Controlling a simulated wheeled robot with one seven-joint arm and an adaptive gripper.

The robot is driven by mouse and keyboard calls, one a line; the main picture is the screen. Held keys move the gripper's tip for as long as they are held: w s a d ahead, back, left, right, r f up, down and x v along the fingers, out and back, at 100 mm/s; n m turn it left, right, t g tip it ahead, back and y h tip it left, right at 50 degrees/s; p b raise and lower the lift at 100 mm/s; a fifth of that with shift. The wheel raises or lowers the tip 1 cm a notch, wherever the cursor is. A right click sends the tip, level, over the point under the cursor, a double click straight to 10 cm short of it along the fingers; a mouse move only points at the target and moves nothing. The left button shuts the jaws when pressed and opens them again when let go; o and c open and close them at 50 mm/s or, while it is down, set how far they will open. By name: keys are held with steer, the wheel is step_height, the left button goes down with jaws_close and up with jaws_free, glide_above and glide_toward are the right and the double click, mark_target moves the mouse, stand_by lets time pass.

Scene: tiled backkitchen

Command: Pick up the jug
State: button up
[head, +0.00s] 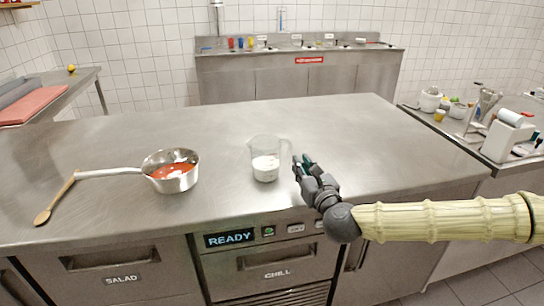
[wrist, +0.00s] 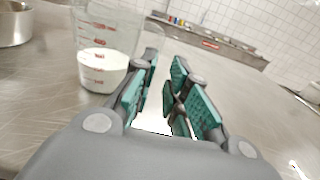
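The jug (head: 264,160) is a clear measuring jug with white liquid in its lower part. It stands upright on the steel counter, its handle on the right side, towards my gripper. My gripper (head: 301,168) is just right of the jug, low over the counter. In the wrist view the jug (wrist: 103,55) is at the upper left, with red markings on its wall. There my gripper (wrist: 164,85) shows its teal finger pads apart, with a gap between them. Whether the handle lies in that gap I cannot tell.
A saucepan (head: 171,170) with red sauce stands left of the jug. A wooden spoon (head: 55,200) lies by its handle. The counter (head: 330,120) behind the jug is clear. A side table at right (head: 478,135) carries several items.

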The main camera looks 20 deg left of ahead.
mark_target(289, 162)
steer(key=shift+p+x, duration=0.8)
steer(key=shift+x, duration=3.5)
steer(key=shift+s+a, duration=0.15)
steer(key=shift+a, duration=0.05)
jaws_close()
